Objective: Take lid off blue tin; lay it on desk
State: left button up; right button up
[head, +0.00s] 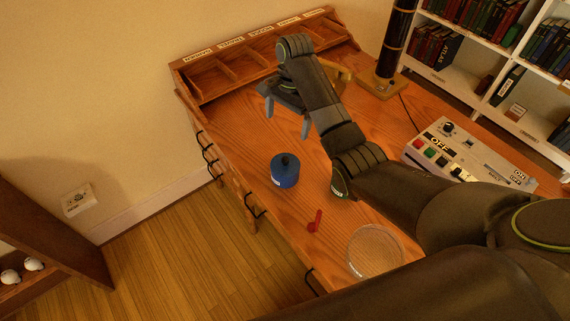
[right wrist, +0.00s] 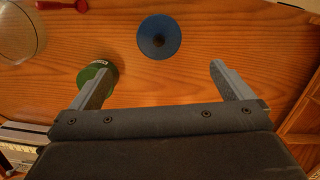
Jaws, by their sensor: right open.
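The blue tin (head: 284,176) stands upright on the wooden desk (head: 237,122), near its left edge in the head view. Its lid (head: 285,160), with a dark knob, appears to be on top; the tin also shows from above in the right wrist view (right wrist: 158,38). My right gripper (head: 287,117) is open and empty above the desk, beyond the tin toward the pigeonhole rack. In the right wrist view the tin lies ahead of the gap between the fingers (right wrist: 158,72), apart from both. My left gripper is not in view.
A green tin (right wrist: 97,72) stands near the blue one, partly hidden by my arm in the head view. A red object (head: 315,221) and a clear round dish (head: 375,251) lie nearer. A control box (head: 470,155) is right, a pigeonhole rack (head: 205,88) behind. Desk left of the blue tin is narrow.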

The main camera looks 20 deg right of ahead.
notch_tip(320, 180, down, 3)
jog(key=b, duration=0.7)
send_over(285, 158)
jog(key=f, duration=0.5)
jog(key=shift+w+d+f, duration=0.2)
jog(key=shift+w, duration=0.1)
notch_tip(285, 158, down, 2)
jog(key=shift+a+f+p, duration=0.1)
jog(key=shift+f+p, duration=0.15)
jog(key=shift+p, duration=0.3)
jog(key=shift+s+f, duration=0.15)
jog(key=shift+f, duration=0.2)
jog(key=f, duration=0.2)
jog(key=f+p, duration=0.1)
jog(key=shift+s+f, duration=0.25)
jog(key=shift+f, duration=0.45)
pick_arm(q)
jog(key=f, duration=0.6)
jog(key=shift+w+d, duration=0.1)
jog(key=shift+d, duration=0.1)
pick_arm(e)
jog(key=shift+a, duration=0.1)
jog(key=shift+c, duration=0.3)
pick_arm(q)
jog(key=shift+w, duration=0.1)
pick_arm(e)
jog(key=c, duration=0.8)
